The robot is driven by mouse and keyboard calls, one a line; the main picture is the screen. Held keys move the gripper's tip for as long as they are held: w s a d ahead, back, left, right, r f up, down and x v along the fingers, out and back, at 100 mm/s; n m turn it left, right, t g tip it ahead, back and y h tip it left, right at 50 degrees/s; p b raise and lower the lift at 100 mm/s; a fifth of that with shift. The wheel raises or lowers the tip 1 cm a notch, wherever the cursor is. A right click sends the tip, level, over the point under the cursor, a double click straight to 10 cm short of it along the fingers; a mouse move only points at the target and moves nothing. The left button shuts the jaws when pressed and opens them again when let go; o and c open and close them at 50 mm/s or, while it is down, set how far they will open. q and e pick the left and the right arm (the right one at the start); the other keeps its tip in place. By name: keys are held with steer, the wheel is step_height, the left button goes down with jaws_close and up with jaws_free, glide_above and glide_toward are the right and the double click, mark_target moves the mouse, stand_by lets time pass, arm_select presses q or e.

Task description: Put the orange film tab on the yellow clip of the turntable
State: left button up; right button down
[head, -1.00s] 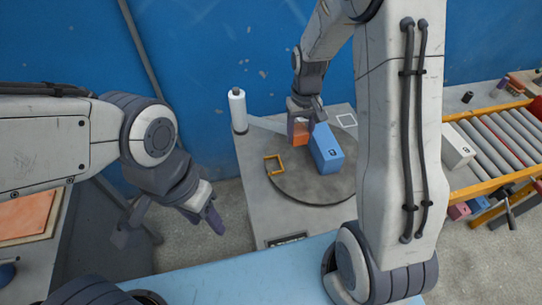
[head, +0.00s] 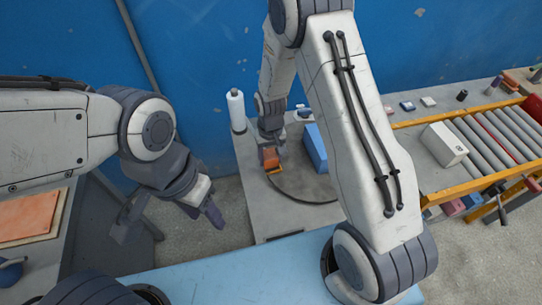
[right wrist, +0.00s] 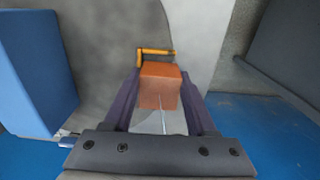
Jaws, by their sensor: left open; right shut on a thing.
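The orange film tab (right wrist: 160,84) is between the fingers of my right gripper (right wrist: 160,98) in the right wrist view. In the head view the tab (head: 271,158) shows below my right gripper (head: 270,148). The yellow clip (right wrist: 155,51) lies just beyond the tab, whose far edge overlaps it in the picture. I cannot tell whether they touch. In the head view a bit of the clip (head: 274,172) shows under the tab. The turntable (head: 305,184) is partly hidden by my right arm. My left gripper (head: 170,222) is open and empty, away from the turntable.
A blue box (head: 315,148) stands on the turntable, close to my right gripper; it also shows in the right wrist view (right wrist: 35,70). A roller conveyor (head: 490,140) with a white box (head: 444,145) is at right.

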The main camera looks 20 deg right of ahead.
steer(key=shift+f+b, duration=0.45)
steer(key=shift+f, duration=0.2)
steer(key=shift+c, duration=1)
jaws_free()
